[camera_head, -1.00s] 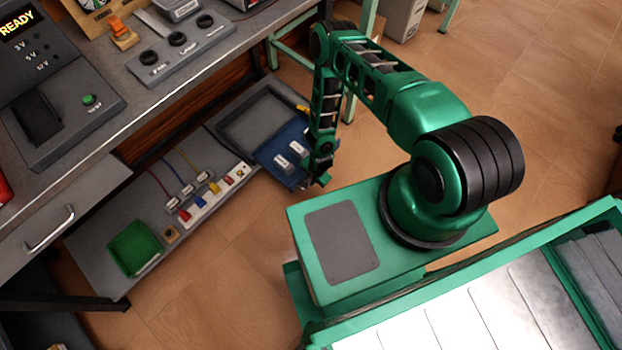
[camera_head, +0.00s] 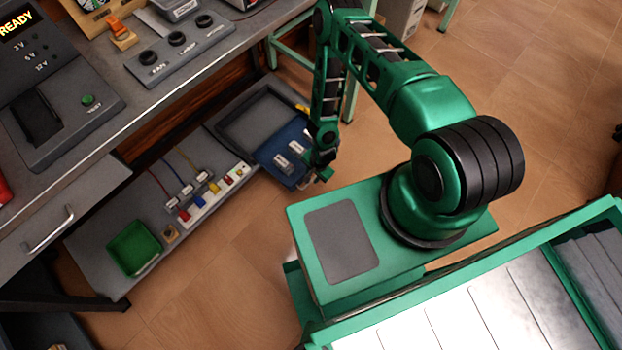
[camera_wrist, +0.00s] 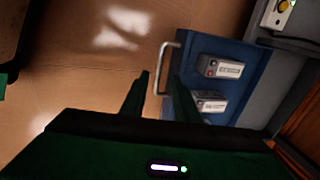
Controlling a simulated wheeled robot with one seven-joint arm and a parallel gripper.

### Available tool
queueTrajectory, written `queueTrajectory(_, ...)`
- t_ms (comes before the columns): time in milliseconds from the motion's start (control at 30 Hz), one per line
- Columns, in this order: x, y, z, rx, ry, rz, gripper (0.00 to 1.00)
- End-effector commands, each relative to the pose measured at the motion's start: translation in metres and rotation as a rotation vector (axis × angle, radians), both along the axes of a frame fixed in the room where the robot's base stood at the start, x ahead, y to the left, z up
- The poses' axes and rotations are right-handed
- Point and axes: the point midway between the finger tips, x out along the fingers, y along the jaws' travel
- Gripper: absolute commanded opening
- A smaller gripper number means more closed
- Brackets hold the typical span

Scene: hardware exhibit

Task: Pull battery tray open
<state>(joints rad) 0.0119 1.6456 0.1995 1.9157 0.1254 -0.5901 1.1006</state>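The blue battery tray (camera_head: 268,156) holds two white batteries (camera_head: 284,161) on the low shelf in the head view. In the wrist view the tray (camera_wrist: 204,47) shows on the right, with its batteries (camera_wrist: 220,68) and a silver bar handle (camera_wrist: 164,68) on its left edge. My gripper (camera_head: 322,176) is at the tray's right edge in the head view, where the arm hides the handle. In the wrist view my gripper (camera_wrist: 161,75) is open, with one finger on each side of the handle's line. Contact with the handle cannot be told.
A grey open bin (camera_head: 262,112) adjoins the tray. A white strip with coloured blocks (camera_head: 212,195) and a green box (camera_head: 134,248) lie on the low shelf (camera_head: 98,237). The workbench (camera_head: 150,100) overhangs behind. The floor (camera_head: 235,265) in front is clear.

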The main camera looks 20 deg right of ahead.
Motion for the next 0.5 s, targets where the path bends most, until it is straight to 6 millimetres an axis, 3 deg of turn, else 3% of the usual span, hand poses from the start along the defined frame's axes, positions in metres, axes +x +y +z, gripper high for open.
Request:
queueTrajectory(200, -0.005, -0.002, 0.034, 0.0, -0.001, 0.001, 0.28)
queueTrajectory(500, -0.007, -0.004, 0.046, 0.0, -0.001, 0.001, 0.28)
